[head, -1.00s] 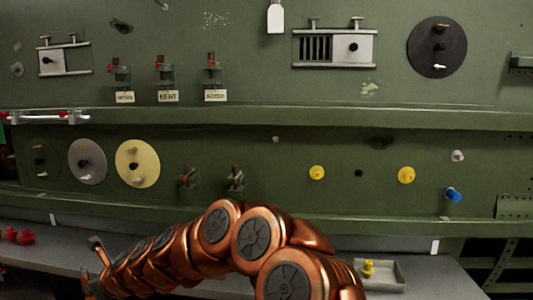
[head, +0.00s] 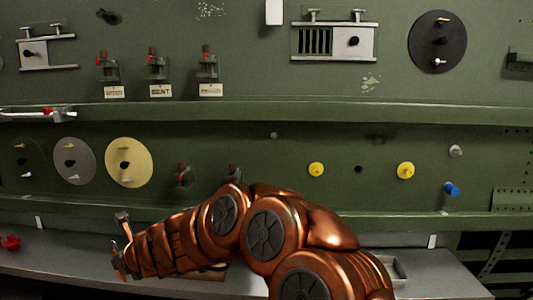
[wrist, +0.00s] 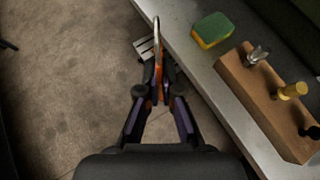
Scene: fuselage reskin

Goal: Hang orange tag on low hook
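In the wrist view my gripper (wrist: 156,88) has its dark fingers drawn together at the tips. They are shut on a thin orange piece (wrist: 160,98), seen nearly edge-on, that looks like the orange tag. A pale loop (wrist: 157,28) stands up beyond the fingertips. In the head view my gripper (head: 120,246) is small at lower left, in front of the bench, with a bit of orange near it. The tag's face is hidden. I cannot tell which fitting is the low hook.
A grey bench (head: 60,258) runs below the green panel (head: 300,150). A wooden block (wrist: 265,95) with several pegs and a green-yellow sponge (wrist: 212,30) lie on the bench, right of my gripper. Open floor (wrist: 70,80) is at left. A white tag (head: 274,12) hangs high up.

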